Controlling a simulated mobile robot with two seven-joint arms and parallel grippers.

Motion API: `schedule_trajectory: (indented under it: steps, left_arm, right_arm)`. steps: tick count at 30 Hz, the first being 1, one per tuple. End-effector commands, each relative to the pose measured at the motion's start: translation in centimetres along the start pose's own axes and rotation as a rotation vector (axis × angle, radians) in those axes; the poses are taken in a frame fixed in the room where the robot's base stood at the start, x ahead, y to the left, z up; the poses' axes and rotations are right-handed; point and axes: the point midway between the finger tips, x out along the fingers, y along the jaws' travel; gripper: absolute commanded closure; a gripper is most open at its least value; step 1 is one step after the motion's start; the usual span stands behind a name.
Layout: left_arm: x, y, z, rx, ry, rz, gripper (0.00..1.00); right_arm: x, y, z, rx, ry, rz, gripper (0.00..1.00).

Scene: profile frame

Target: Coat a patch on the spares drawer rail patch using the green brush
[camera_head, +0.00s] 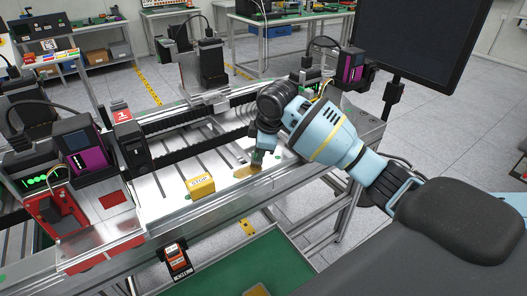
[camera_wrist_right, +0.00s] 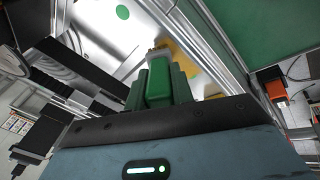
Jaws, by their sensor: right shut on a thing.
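My right gripper (camera_head: 260,158) reaches down over the metal frame's bright plate. It is shut on the green brush, whose green handle (camera_wrist_right: 159,82) shows between the fingers in the right wrist view. The brush also shows as a small dark green piece (camera_head: 257,156) in the head view. Its grey head (camera_wrist_right: 157,52) points towards a yellow patch (camera_wrist_right: 186,62) on the plate. In the head view the yellow patch (camera_head: 243,172) lies just below and left of the gripper. I cannot tell whether the bristles touch it. My left gripper is not in view.
A yellow block marked STOP (camera_head: 201,186) stands left of the patch. A red-based device (camera_head: 62,222) and a black and purple module (camera_head: 84,148) stand farther left. A black cable chain (camera_head: 190,121) runs behind. A dark monitor (camera_head: 422,40) stands at the right.

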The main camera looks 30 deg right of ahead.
Motion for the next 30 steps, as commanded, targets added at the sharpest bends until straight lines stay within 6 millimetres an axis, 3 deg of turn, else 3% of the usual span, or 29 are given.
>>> schedule_trajectory:
  steps: [17, 27, 30]
  left_arm:
    - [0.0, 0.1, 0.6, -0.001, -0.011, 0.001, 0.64]
    - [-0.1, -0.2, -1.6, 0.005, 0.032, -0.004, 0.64]
    - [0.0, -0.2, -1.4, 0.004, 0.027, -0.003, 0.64]
  right_arm:
    - [0.4, 1.1, -0.8, 0.000, 0.001, 0.001, 1.00]
    - [-2.1, 1.8, -1.3, 0.000, 0.006, 0.007, 1.00]
    - [-2.6, 2.0, -1.4, 0.000, 0.004, 0.004, 1.00]
